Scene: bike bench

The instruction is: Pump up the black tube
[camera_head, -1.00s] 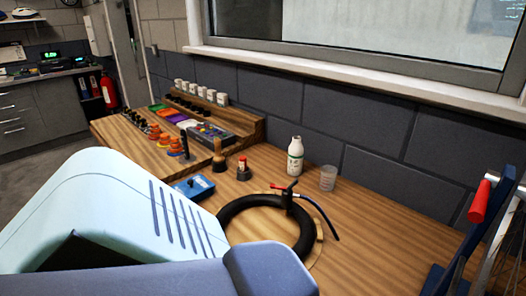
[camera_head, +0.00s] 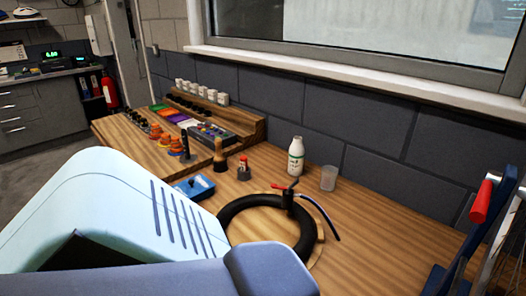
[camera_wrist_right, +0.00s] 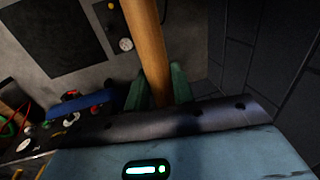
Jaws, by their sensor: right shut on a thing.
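The black tube (camera_head: 232,215) lies as a ring on a round wooden board (camera_head: 318,240) on the bench. A black chuck with a red lever (camera_head: 280,186) stands upright at the tube's far side. A dark hose (camera_head: 322,215) curves from it to the right and ends from view at the bench top. In the right wrist view my right gripper (camera_wrist_right: 157,95), with green fingers, is shut on a wooden handle (camera_wrist_right: 147,45). What the handle belongs to is not clear. A pale blue arm part of mine hides the tube's near left. My left gripper is not in view.
A white bottle (camera_head: 296,157) and a clear cup (camera_head: 328,178) stand behind the tube. A blue box (camera_head: 193,187), a brush (camera_head: 220,157) and a small red-topped bottle (camera_head: 243,168) are to its left. A blue stand with a red handle (camera_head: 481,201) is at right. The bench's right front is clear.

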